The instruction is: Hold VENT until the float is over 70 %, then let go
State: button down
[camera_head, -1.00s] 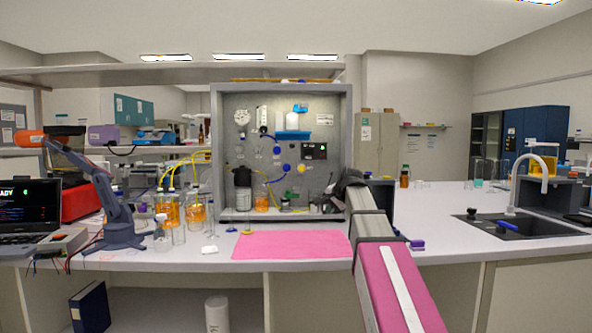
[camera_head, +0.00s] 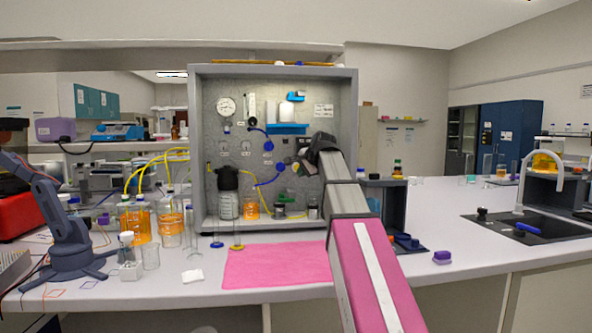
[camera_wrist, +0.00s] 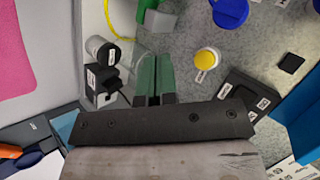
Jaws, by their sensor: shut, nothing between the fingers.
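The grey panel rig (camera_head: 290,95) stands on the bench with a round gauge (camera_head: 226,106) and an upright clear tube (camera_head: 250,108); the float level is too small to read. My gripper (camera_wrist: 154,58) has its greenish fingers together and empty, in front of the panel. In the wrist view a yellow button (camera_wrist: 207,59) lies to the right of the fingertips, apart from them. A black box with small labels (camera_wrist: 247,97) sits below it. I cannot read which control is VENT. In the head view my arm hides the display and part of the panel's right side.
Blue knobs (camera_head: 268,146) and blue tubing are on the panel. Bottles stand along its base. A pink mat (camera_head: 277,265) lies in front. A blue robot arm (camera_head: 60,220) and orange bottles (camera_head: 170,225) stand to the left. A sink (camera_head: 520,228) is at the right.

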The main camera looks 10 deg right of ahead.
jog(key=w, duration=0.8)
jog(key=shift+w, duration=0.4)
dwell(2.0)
jog(key=shift+w, duration=0.4)
jog(key=shift+w, duration=0.55)
dwell(1.9)
jog(key=shift+s, duration=0.95)
jog(key=shift+s, duration=2.5)
